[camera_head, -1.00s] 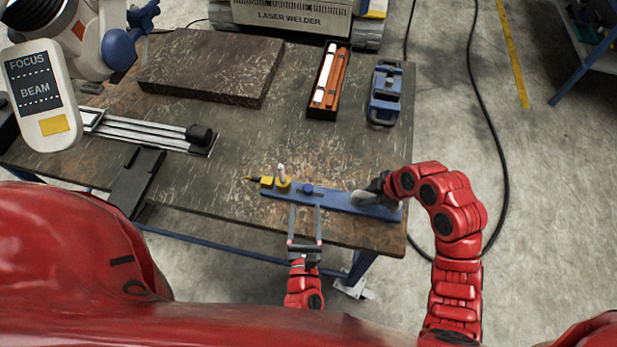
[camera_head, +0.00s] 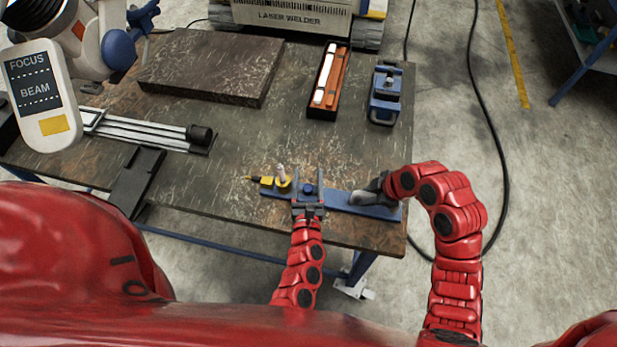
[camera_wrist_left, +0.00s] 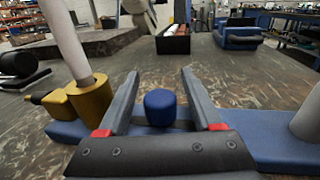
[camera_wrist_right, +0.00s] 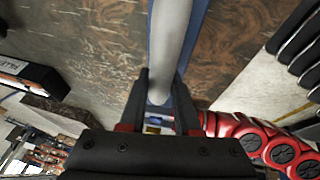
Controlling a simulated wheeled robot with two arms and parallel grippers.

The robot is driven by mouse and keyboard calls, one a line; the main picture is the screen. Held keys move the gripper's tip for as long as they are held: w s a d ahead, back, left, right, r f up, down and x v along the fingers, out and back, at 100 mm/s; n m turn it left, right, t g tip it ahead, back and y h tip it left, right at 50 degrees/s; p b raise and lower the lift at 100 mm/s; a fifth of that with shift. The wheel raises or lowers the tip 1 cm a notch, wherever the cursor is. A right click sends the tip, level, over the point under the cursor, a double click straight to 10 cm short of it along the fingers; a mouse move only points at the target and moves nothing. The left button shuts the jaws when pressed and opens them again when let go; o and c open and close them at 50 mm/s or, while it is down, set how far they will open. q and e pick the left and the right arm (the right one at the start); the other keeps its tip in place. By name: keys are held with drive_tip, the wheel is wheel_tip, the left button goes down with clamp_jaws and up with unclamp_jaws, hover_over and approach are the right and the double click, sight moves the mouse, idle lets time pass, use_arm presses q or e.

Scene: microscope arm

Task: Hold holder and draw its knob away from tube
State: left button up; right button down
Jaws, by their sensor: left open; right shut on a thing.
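The holder (camera_head: 338,199) is a long blue bar lying near the front edge of the bench. Its blue round knob (camera_head: 308,189) stands near its middle. At its left end a whitish tube (camera_head: 282,172) stands in a yellow socket. My left gripper (camera_head: 308,178) is open, with one finger on each side of the knob; the left wrist view shows the knob (camera_wrist_left: 160,107) between the fingers with gaps. My right gripper (camera_head: 376,187) is shut on the grey post (camera_wrist_right: 168,50) at the holder's right end.
A dark slab (camera_head: 212,66), an open box with rods (camera_head: 329,80) and a blue clamp-like device (camera_head: 385,93) lie farther back. A rail assembly (camera_head: 150,132) lies to the left. Bench between them is clear.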

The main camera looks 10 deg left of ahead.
use_arm(q)
clamp_jaws()
idle(0.3)
drive_tip(key=shift+d, duration=0.1)
idle(1.0)
